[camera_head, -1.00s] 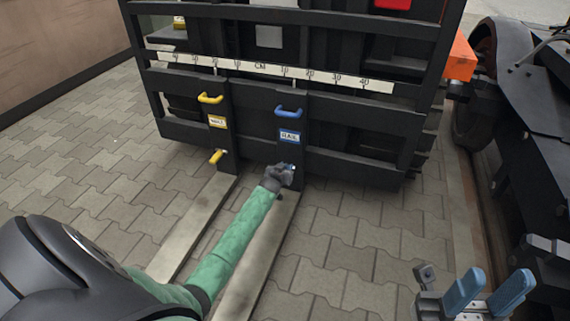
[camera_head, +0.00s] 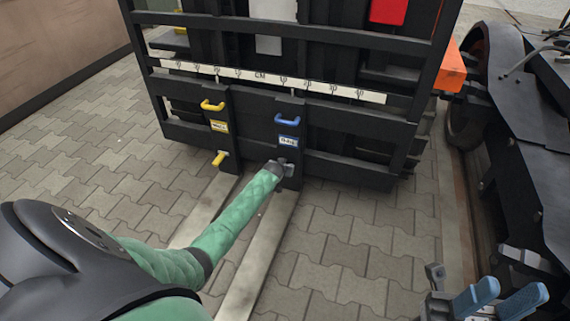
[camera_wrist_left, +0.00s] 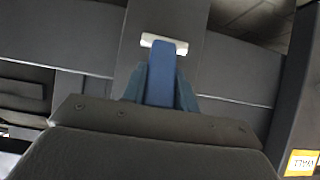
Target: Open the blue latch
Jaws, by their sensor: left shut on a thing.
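The blue latch (camera_wrist_left: 168,70) is a short blue bar in front of a pale plate on a dark upright in the left wrist view. My left gripper (camera_wrist_left: 160,92) has one finger on each side of it and is shut on it. In the head view my left gripper (camera_head: 284,169) is at the lower part of the right fork upright, and hides the latch there. Above it sit a blue handle (camera_head: 287,119) and a blue-edged label (camera_head: 288,141). My right gripper (camera_head: 513,294), with blue fingers spread, is open and empty at the lower right.
A yellow handle (camera_head: 212,105) and yellow lower latch (camera_head: 219,158) are on the left upright. Two forks (camera_head: 258,255) run toward me. Dark machinery (camera_head: 520,120) stands at the right. Paving between the forks and machinery is clear.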

